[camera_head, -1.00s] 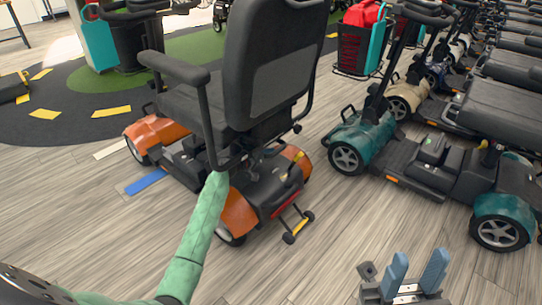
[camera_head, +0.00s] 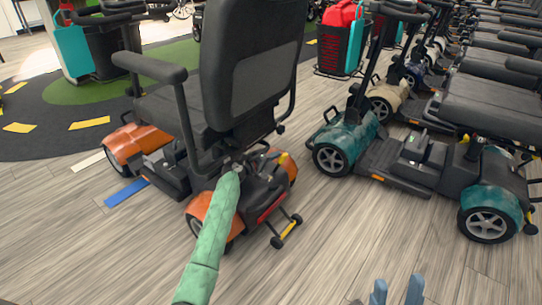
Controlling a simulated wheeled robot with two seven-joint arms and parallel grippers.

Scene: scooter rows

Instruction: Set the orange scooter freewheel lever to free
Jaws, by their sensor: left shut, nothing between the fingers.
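The orange scooter (camera_head: 212,213) stands left of centre with its rear toward me. Its black seat (camera_head: 252,85) rises above the rear deck. A small yellow part (camera_head: 283,158) shows on the deck's right side, and a yellow bar (camera_head: 290,229) sits low between two small rear wheels. I cannot tell for sure which is the freewheel lever. My green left arm reaches over the rear orange fender. My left gripper (camera_head: 237,168) is at its end, small and mostly hidden, over the deck; contact is unclear. My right gripper (camera_head: 397,290) is at the bottom edge, its blue fingers apart and empty.
A teal scooter (camera_head: 348,145) stands to the right, with rows of other scooters behind it. Bare wood floor lies between the two scooters and in front. A blue floor strip (camera_head: 126,192) lies left of the orange scooter.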

